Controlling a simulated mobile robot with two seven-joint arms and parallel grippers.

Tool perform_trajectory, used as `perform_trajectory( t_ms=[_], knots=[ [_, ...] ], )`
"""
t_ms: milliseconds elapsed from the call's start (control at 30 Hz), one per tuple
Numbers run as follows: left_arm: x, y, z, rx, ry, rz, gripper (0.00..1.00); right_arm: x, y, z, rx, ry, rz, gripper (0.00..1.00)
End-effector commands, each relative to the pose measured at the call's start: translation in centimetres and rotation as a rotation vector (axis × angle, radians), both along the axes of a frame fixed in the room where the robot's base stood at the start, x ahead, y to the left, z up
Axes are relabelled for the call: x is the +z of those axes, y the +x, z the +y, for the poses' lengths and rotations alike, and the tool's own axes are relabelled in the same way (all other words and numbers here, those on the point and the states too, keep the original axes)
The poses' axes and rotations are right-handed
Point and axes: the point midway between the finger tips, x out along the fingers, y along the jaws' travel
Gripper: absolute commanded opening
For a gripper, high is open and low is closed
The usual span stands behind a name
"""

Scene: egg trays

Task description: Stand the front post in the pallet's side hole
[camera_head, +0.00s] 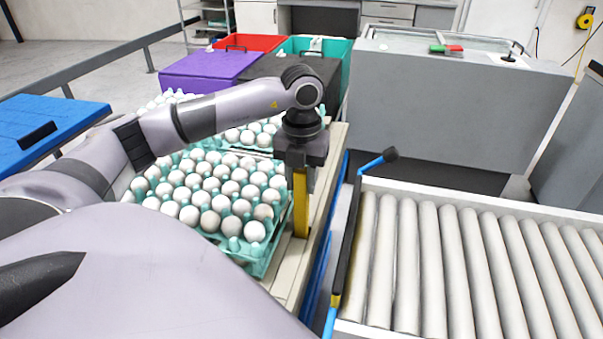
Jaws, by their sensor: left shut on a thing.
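My left gripper (301,168) points straight down at the right edge of the pallet. It is shut on a yellow post (300,208), which stands about upright below it. The post's lower end is at the pallet's beige side rail (285,277). I cannot tell whether it is in a hole or only above or in front of the rail, and no hole shows clearly. My right gripper is not in view.
Teal trays of white eggs (267,259) lie close left of the post. Purple (208,70) and blue (45,125) lidded bins and a grey cabinet (440,105) stand around.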

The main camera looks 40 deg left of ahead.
Motion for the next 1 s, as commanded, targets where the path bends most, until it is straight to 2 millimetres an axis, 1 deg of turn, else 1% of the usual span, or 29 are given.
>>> perform_trajectory(
  t_ms=[100,367,400,433,467,767,867,1000],
  knots=[
    [-0.4,0.0,0.0,0.000,0.000,0.000,0.00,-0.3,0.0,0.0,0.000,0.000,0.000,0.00],
    [-0.4,0.0,0.0,0.000,0.000,-0.001,0.00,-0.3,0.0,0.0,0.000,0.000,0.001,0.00],
    [-0.4,0.0,0.0,0.000,0.000,-0.001,0.47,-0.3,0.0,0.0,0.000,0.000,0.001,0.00],
    [-0.4,0.0,0.0,0.000,0.000,-0.001,0.57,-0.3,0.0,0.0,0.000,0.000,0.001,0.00],
    [-0.3,0.0,0.0,0.000,0.000,-0.001,0.64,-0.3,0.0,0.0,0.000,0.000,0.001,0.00],
    [-0.2,0.0,0.0,0.000,0.000,-0.001,0.64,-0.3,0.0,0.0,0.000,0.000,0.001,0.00],
    [0.7,0.1,0.0,0.000,0.000,-0.004,0.64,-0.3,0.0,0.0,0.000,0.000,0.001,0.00],
    [3.0,0.1,0.0,0.000,-0.001,-0.005,0.64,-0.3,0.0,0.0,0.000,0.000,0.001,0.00]
  ],
)
